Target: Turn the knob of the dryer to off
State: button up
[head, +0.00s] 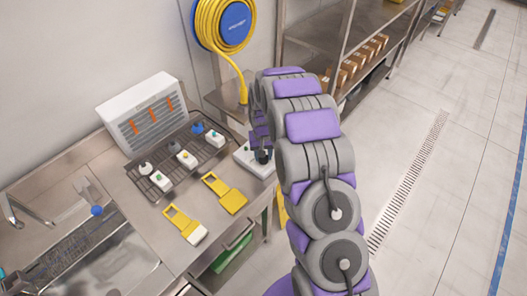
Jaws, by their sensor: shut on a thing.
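The dryer (143,112) is a white slatted unit with orange ribbons at the back of the steel counter. A small white control box (243,159) stands to its right, near the counter's right end. My gripper (262,156) is at the top of this box, reached down from my grey and purple arm. Its dark tip is shut on what appears to be the knob. The knob itself is hidden by the gripper, so its setting cannot be read.
A dark wire rack (178,160) holds several white vacuum pickers with blue, green and yellow parts. Two yellow tools (228,196) lie in front. A sink (85,262) is at the lower left. A yellow coiled hose (208,22) hangs on the wall. Shelves with boxes stand behind; the right floor is clear.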

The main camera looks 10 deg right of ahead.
jog(key=n+p, duration=0.1)
jog(key=n, duration=0.4)
jog(key=shift+s+a, duration=0.1)
jog(key=shift+n, duration=0.3)
dwell(0.4)
jog(key=o, duration=1.1)
jog(key=shift+c, duration=0.2)
jog(key=shift+r, duration=0.1)
notch_tip(320, 180, up, 17)
jog(key=p, duration=0.1)
jog(key=shift+p, duration=0.35)
